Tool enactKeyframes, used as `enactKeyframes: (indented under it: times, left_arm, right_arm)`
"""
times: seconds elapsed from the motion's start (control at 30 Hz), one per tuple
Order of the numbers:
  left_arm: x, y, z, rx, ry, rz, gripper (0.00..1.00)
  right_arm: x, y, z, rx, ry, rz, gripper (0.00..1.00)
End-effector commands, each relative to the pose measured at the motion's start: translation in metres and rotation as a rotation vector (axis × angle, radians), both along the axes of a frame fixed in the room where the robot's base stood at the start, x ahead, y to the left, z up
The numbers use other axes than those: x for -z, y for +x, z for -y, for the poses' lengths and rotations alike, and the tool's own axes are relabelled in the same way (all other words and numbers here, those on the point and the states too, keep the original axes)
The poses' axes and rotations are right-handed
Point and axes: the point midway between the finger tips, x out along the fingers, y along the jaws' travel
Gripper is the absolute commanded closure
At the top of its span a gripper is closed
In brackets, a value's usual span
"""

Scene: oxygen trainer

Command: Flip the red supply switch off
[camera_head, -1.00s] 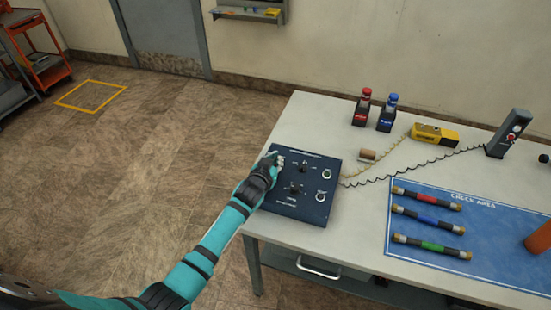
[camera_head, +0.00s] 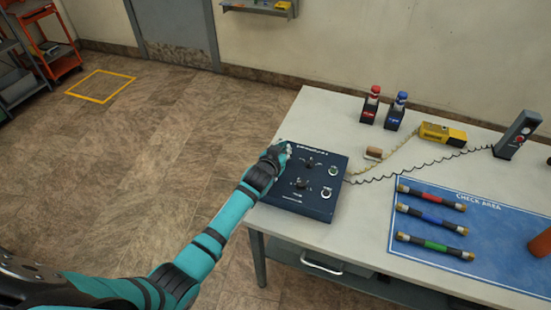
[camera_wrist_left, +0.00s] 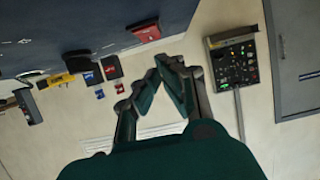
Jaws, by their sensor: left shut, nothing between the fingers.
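The dark blue control panel (camera_head: 305,199) lies on the near left corner of the table. My left gripper (camera_head: 284,148) is at the panel's far left corner and hides part of it. In the left wrist view the panel (camera_wrist_left: 100,20) fills the top left. A red block, likely the red supply switch (camera_wrist_left: 146,32), shows at its edge there. My left gripper (camera_wrist_left: 164,66) is shut and empty, with its fingertips just below the red block in that picture. I cannot tell whether they touch it. The switch's position is not clear. My right gripper is not in view.
A red bottle (camera_head: 371,103) and a blue bottle (camera_head: 397,109) stand in black holders behind the panel. A yellow device (camera_head: 442,134) and a dark handset unit (camera_head: 516,134) stand farther right. A blue check-area mat (camera_head: 490,245) holds coloured rods.

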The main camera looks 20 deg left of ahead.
Motion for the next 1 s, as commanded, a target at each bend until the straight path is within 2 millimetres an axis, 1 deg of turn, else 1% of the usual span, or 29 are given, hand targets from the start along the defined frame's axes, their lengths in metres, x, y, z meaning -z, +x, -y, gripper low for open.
enactKeyframes:
  times: [0.03, 0.1, 0.17, 0.4, 0.6, 0.77, 1.0]
  left_arm:
    - [-0.018, 0.002, -0.001, 0.0, -0.001, 0.001, 1.0]
    - [-0.031, 0.004, -0.003, 0.0, 0.0, 0.0, 1.0]
    - [-0.02, -0.008, -0.003, 0.0, 0.001, -0.004, 1.0]
    - [-0.026, -0.054, -0.005, 0.0, 0.0, -0.001, 1.0]
    - [-0.03, -0.083, -0.005, 0.0, 0.001, -0.001, 1.0]
    - [-0.033, -0.094, -0.006, 0.0, 0.001, -0.001, 1.0]
    - [-0.034, -0.095, -0.006, 0.0, 0.001, -0.001, 1.0]
  right_arm:
    - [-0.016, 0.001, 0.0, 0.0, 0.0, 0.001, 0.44]
    - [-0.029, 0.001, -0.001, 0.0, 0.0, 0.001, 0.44]
    - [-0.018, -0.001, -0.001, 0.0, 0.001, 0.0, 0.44]
    - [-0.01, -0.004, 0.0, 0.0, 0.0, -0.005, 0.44]
    - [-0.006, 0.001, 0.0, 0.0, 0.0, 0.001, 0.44]
    - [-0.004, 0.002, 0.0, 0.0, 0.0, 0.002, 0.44]
    - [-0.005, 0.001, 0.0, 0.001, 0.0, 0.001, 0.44]
